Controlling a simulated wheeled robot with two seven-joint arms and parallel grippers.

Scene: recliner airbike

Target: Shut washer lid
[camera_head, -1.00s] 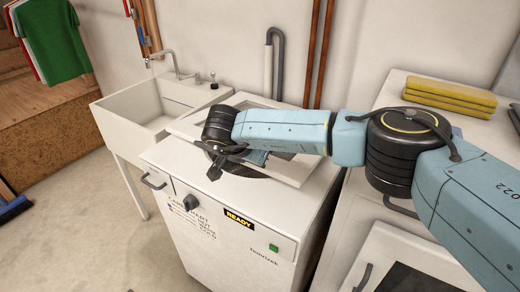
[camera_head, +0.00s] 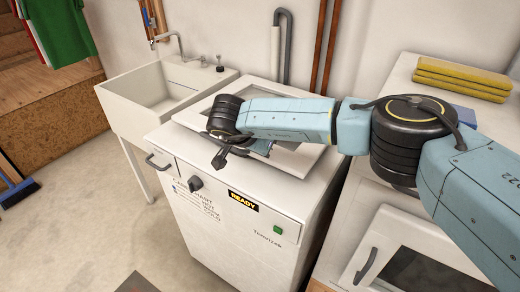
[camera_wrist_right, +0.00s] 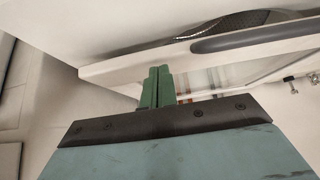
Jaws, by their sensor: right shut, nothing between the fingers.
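The white washer (camera_head: 235,225) stands in the middle of the head view, with a READY label on its front. Its lid (camera_head: 306,160), a pale frame with a darker pane, lies low over the top at a slight tilt. My right arm crosses above the lid and hides much of it. My right gripper's green fingers (camera_wrist_right: 155,72) are shut and empty, close to the lid's edge (camera_wrist_right: 125,70) in the right wrist view; contact cannot be told. Perforated drum metal (camera_wrist_right: 230,25) shows through a gap beside the lid. My left gripper is not in view.
A white sink (camera_head: 160,95) stands left of the washer. A second white appliance (camera_head: 400,245) stands close on its right, with folded yellow towels (camera_head: 462,78) on top. Pipes (camera_head: 325,45) run up the wall behind. The floor at front left is mostly clear.

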